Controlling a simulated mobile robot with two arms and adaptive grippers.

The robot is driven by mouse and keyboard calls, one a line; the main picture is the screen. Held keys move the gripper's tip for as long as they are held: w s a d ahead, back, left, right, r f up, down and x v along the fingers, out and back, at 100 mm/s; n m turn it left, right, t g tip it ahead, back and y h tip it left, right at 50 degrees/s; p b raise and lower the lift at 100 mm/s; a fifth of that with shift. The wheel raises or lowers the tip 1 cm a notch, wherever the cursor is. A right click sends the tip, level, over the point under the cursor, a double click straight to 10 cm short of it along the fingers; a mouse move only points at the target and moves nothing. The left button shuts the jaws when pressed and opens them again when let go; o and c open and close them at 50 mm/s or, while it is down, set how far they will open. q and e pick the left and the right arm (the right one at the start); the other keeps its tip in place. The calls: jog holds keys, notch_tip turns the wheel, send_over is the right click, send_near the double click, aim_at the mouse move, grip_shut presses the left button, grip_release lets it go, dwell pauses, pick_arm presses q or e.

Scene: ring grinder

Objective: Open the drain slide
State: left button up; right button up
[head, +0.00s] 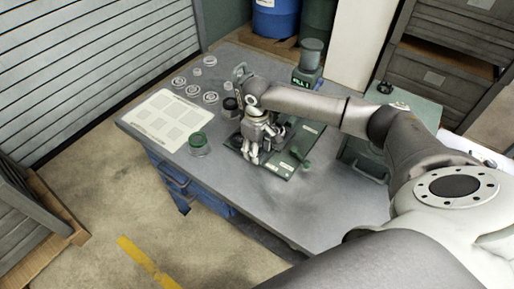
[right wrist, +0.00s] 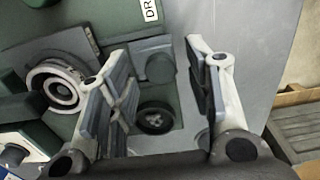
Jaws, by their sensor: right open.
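My right gripper (head: 252,157) is over the green machine plate (head: 306,134) on the grey table. In the right wrist view its two fingers (right wrist: 157,56) are spread apart with nothing gripped. Between the fingers, lower down, is a grey-green block with a rounded end (right wrist: 157,67), which may be the drain slide. A dark round opening (right wrist: 155,118) with a patterned inside shows below it. A white label (right wrist: 150,10) reads "DR", the rest cut off. A metal ring fitting (right wrist: 60,88) is to the left. In the head view my gripper hides part of the plate. My left gripper is out of view.
A green round container (head: 198,145) and a pale printed sheet (head: 165,118) lie left of the plate. Several small rings (head: 193,90) stand behind. A green knob (head: 306,165) is at the plate's right edge. The table front (head: 255,195) is clear.

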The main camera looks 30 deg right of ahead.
jog(key=shift+r, duration=0.1)
notch_tip(320, 180, up, 12)
dwell(0.4)
dwell(0.5)
